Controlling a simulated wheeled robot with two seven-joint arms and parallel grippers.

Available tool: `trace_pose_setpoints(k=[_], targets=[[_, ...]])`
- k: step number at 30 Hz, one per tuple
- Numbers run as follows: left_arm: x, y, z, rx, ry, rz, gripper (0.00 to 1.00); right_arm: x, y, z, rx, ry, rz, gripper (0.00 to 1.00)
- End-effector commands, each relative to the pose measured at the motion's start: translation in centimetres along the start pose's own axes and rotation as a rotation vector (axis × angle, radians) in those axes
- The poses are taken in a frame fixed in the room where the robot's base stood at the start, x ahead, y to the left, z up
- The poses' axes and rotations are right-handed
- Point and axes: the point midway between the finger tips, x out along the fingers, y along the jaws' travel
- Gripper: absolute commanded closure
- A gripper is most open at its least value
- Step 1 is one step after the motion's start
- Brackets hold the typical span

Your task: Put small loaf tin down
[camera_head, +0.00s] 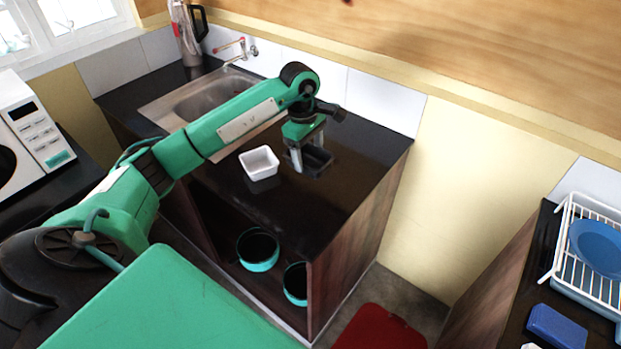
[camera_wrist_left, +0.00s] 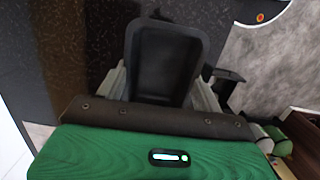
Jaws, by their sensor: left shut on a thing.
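The small loaf tin (camera_head: 319,160) is black and rectangular, and it is at my left gripper (camera_head: 307,154), over the dark counter (camera_head: 350,165) to the right of the sink. In the left wrist view the tin (camera_wrist_left: 165,62) shows its open, empty inside between the two grey fingers of the left gripper (camera_wrist_left: 160,92). The left gripper is shut on the tin. I cannot tell whether the tin's base touches the counter. My right gripper is not in view.
A white square dish (camera_head: 259,163) stands just left of the tin. Teal pots (camera_head: 258,266) sit on the shelf below. The counter's right part is clear. A dish rack (camera_head: 585,255) is far right.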

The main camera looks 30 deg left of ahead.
Motion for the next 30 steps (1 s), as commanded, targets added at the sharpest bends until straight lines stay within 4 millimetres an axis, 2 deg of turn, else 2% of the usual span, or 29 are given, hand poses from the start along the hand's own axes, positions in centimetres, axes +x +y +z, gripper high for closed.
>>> trace_pose_setpoints(k=[3, 9, 17, 24, 30], targets=[[2.8, -0.1, -0.2, -0.001, -0.003, -0.007, 0.57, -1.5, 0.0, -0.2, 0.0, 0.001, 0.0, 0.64], [7.2, -0.1, -0.8, 0.0, -0.003, -0.004, 0.57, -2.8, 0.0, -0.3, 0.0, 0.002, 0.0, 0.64], [9.3, 0.0, -1.1, 0.001, -0.002, -0.001, 0.57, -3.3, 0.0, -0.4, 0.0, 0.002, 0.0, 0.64], [12.6, -0.1, -1.4, 0.001, -0.003, -0.003, 0.57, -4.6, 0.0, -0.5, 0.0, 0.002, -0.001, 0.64], [13.1, 0.0, -1.5, 0.002, -0.001, 0.002, 0.57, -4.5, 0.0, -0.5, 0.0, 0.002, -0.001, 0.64]])
